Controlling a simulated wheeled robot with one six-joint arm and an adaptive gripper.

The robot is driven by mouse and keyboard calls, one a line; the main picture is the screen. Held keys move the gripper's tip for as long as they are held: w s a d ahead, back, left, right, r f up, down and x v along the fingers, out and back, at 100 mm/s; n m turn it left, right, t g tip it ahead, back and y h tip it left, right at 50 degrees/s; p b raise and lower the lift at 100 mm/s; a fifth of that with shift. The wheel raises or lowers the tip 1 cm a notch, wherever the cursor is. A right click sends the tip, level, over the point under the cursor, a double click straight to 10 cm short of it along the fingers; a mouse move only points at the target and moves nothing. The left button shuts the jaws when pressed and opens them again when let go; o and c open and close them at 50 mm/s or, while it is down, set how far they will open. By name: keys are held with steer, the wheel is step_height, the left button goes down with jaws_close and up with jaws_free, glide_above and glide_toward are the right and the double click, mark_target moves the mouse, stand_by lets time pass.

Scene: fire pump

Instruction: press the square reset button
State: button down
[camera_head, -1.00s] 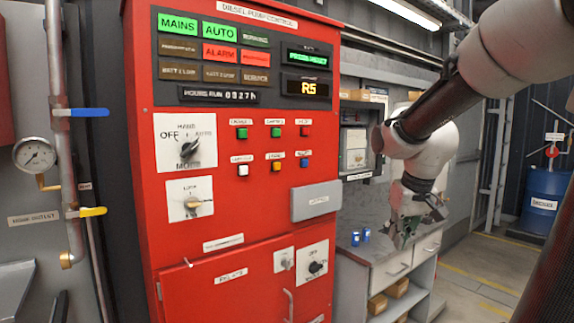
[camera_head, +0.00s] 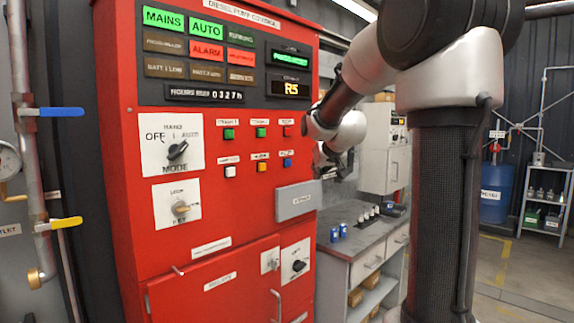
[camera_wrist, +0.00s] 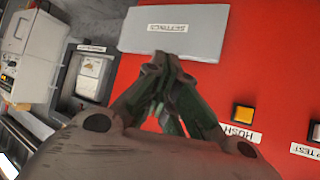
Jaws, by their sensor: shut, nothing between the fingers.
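The red panel carries two rows of small square buttons in the head view. The bottom row has a white button (camera_head: 231,171), a yellow button (camera_head: 262,167) and a blue button (camera_head: 288,162). The blue button's label is too small to read, so I cannot confirm which is reset. The yellow button (camera_wrist: 242,114), with a label reading HUSH, also shows in the wrist view; no blue button shows there. My gripper (camera_head: 325,160) is right of the blue button, beside the panel's right edge. In the wrist view its fingers (camera_wrist: 165,65) are together and empty, in front of the panel.
A grey SETTINGS cover (camera_head: 298,200) sits on the panel below the buttons, and shows in the wrist view (camera_wrist: 200,30). Selector knobs (camera_head: 178,151) are at left. A workbench (camera_head: 350,246) with blue cans stands right of the panel.

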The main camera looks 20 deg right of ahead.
mark_target(288, 163)
steer(key=w+a, duration=0.3)
steer(key=w, duration=0.5)
stand_by(0.4)
steer(key=shift+w, duration=0.25)
stand_by(1.1)
steer(key=shift+w+a, duration=0.1)
steer(key=shift+w, duration=0.15)
steer(key=shift+w+a, duration=0.2)
steer(key=shift+w, duration=0.3)
stand_by(0.7)
steer(key=shift+s+d, duration=0.1)
steer(key=shift+s, duration=0.05)
steer(key=shift+s+d, duration=0.25)
steer(key=shift+s, duration=0.5)
steer(key=shift+s, duration=0.1)
